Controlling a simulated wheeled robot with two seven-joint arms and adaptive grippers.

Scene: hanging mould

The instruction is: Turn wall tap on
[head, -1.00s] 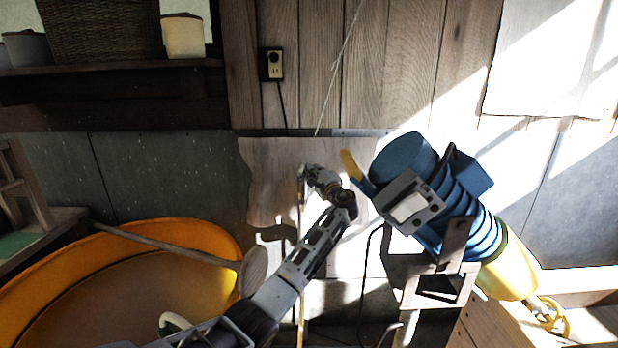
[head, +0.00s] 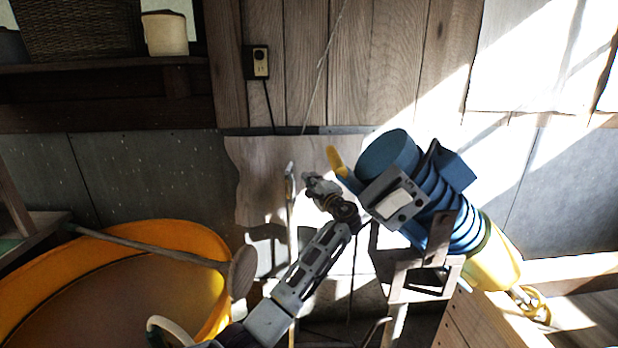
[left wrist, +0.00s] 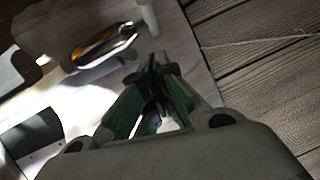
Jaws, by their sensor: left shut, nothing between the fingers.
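The wall tap shows as a thin upright metal pipe (head: 291,215) in front of a pale wall board, with a small light top end. In the left wrist view, a shiny metal piece with a yellow-orange stripe (left wrist: 98,46) lies beyond the fingers; I cannot tell if it is part of the tap. My left gripper (head: 310,184) is just right of the pipe's upper part, shut and empty. Its green-faced fingers (left wrist: 155,68) come together in the left wrist view. A small gap shows between gripper and pipe in the head view; the tap's handle is not clear. My right gripper is out of view.
A blue and yellow machine (head: 440,200) on a wooden stand is close right of my left gripper. A big orange tub (head: 190,240) with a wooden ladle (head: 150,246) is at left. A socket (head: 257,62) is on the wall above.

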